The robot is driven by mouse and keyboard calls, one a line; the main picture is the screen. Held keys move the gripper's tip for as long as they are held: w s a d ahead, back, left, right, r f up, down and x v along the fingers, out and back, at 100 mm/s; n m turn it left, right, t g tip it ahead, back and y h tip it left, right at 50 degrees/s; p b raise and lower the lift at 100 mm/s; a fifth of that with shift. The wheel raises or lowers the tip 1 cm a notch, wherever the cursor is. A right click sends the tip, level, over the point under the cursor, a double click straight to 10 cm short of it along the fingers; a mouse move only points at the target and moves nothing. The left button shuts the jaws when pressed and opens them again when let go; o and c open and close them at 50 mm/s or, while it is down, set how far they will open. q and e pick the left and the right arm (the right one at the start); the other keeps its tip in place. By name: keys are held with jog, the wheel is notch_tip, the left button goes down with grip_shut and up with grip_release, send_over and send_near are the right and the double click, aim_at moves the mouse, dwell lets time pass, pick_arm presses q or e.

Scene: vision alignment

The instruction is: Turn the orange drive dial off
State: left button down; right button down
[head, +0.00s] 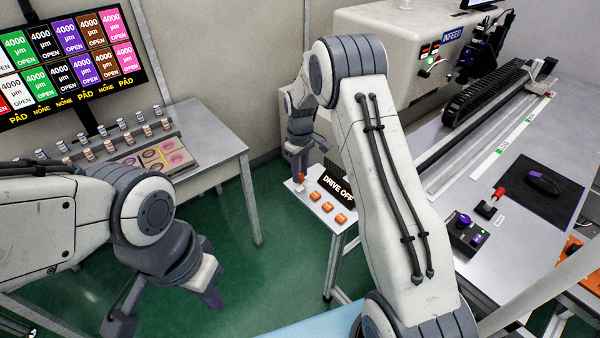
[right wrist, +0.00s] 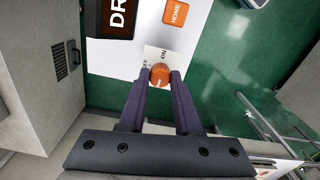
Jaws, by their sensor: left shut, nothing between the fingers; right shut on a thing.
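The orange drive dial (right wrist: 160,75) sits on a small white plate marked OFF and ON, at the edge of a white panel (head: 312,207). My right gripper (right wrist: 160,84) is shut on the dial, one dark finger on each side. In the head view the right gripper (head: 301,174) comes down onto the dial at the panel's back left corner. The black display (head: 337,188) beside it reads DRIVE OFF. The dial's exact pointer direction is hard to read. My left gripper (head: 212,298) is shut and empty, over the green floor at lower left.
Several orange buttons (head: 328,206) lie along the panel, one marked HOME (right wrist: 176,12). The grey infeed machine (head: 385,50) stands behind, and a bench with a control box (head: 468,236) is at right. A table (head: 215,135) with small jars stands at left.

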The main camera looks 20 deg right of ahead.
jog(key=shift+n, duration=0.3)
dwell(0.4)
jog(key=c, duration=0.6)
grip_release()
notch_tip(320, 180, up, 11)
jog(key=b, duration=0.3)
jog(key=shift+f, duration=0.2)
